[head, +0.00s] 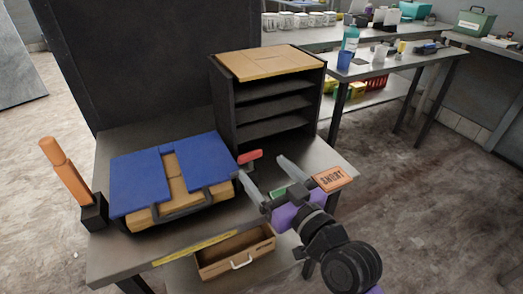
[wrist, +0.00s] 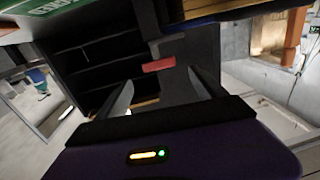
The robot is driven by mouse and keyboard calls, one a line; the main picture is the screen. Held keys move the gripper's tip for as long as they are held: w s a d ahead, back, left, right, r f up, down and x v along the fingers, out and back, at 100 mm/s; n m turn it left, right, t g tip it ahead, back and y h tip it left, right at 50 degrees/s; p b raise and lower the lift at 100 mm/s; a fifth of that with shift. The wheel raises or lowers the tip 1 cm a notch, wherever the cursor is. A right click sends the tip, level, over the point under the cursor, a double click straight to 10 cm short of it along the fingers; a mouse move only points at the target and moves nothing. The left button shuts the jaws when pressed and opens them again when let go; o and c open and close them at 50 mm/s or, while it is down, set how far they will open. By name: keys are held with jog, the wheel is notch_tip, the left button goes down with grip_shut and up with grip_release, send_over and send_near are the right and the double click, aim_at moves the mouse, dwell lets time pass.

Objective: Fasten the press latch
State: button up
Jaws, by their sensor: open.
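A low press-like case with a blue top (head: 145,180) over a wooden body (head: 192,184) lies on the grey table. A short red piece (head: 250,156) shows beside its right end, and also in the wrist view (wrist: 159,64). The red piece may be the latch handle; I cannot tell whether it is fastened. My gripper (head: 262,169) is open and empty, to the right of the case, with the red piece just beyond its fingers. In the wrist view the fingers (wrist: 158,88) stand apart, with the red piece between and beyond their tips, not visibly touched.
A dark shelf unit (head: 228,100) with a wooden top stands behind the case. An orange upright handle (head: 66,172) stands at the table's left. An orange sign (head: 332,178) is close to my gripper's right. An open wooden drawer (head: 236,255) is below the front edge.

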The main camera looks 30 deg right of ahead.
aim_at(251, 156)
jog(key=shift+w+a+p, duration=0.15)
jog(key=shift+w+p, duration=0.2)
jog(key=shift+w, duration=1.6)
jog(key=shift+w+a+p, duration=0.15)
jog(key=shift+w+p, duration=0.2)
jog(key=shift+w, duration=1.55)
jog(key=c, duration=1.4)
jog(key=shift+o, duration=0.2)
jog(key=p, duration=0.2)
jog(key=h+p, duration=0.1)
jog(key=p, duration=0.1)
jog(key=shift+d+r+m, duration=0.1)
jog(key=shift+r+m, duration=0.15)
jog(key=shift+m, duration=0.15)
jog(key=shift+f+h+p, duration=0.15)
jog(key=shift+h+p, duration=0.45)
jog(key=shift+p, duration=0.55)
jog(key=shift+f, duration=0.15)
jog(key=o, duration=1.4)
jog(key=shift+c, duration=0.2)
